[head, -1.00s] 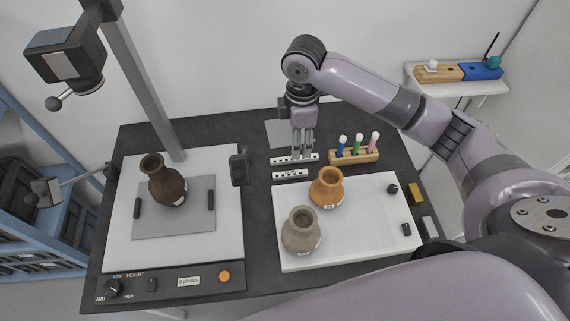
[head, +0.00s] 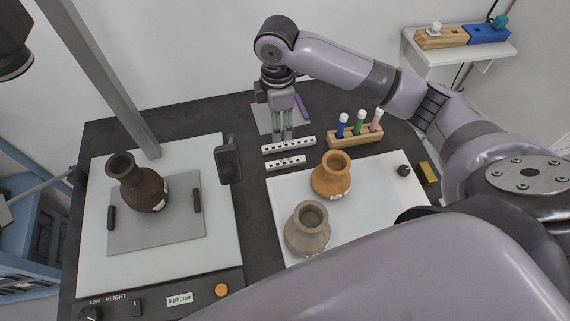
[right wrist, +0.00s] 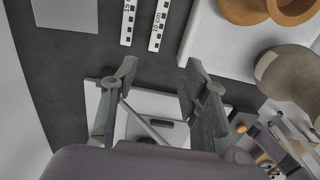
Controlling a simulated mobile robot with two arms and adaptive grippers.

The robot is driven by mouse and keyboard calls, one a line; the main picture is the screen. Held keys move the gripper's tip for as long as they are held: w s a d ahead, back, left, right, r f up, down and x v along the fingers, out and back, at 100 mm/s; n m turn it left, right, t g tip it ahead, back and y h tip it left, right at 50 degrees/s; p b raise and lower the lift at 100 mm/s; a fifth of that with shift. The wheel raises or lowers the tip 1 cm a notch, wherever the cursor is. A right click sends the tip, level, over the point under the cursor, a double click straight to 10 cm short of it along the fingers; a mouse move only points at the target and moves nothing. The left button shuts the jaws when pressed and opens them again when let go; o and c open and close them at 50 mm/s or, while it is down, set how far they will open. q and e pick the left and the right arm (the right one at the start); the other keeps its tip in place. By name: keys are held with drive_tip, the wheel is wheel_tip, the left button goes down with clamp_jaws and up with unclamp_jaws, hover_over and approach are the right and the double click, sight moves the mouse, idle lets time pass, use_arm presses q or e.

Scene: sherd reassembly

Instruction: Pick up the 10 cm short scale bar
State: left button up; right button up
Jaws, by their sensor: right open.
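The 10 cm short scale bar (head: 286,163) lies flat on the dark table, white with black marks. In the head view it is just in front of the longer scale bar (head: 289,145). In the right wrist view the short bar (right wrist: 158,26) shows a "10 cm" label, and the longer bar (right wrist: 128,20) lies left of it. My right gripper (head: 283,138) is open and empty, fingers pointing down, near the longer bar's back side. In the right wrist view both fingers (right wrist: 160,70) are apart, with neither bar between them. My left gripper is out of view.
An orange pot (head: 331,178) and a grey-brown pot (head: 307,232) stand on a white board (head: 285,190) close in front of the bars. A wooden rack (head: 355,137) with pens stands right. A dark jug (head: 140,185) stands on the copy stand at left.

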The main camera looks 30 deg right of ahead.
drive_tip(key=f, duration=0.1)
drive_tip(key=p, duration=0.1)
hover_over(281, 162)
drive_tip(key=f, duration=1)
drive_tip(key=shift+s+a+f, duration=0.25)
drive_tip(key=shift+f, duration=0.05)
drive_tip(key=shift+w+d+f+p, duration=0.15)
drive_tip(key=shift+f+p, duration=0.15)
drive_tip(key=shift+f, duration=1.25)
drive_tip(key=shift+w+d+f+p, duration=0.15)
drive_tip(key=shift+f+p, duration=0.15)
drive_tip(key=shift+f, duration=1.2)
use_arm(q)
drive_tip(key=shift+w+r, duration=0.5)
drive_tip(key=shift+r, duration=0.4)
use_arm(e)
drive_tip(key=shift+s, duration=0.1)
clamp_jaws()
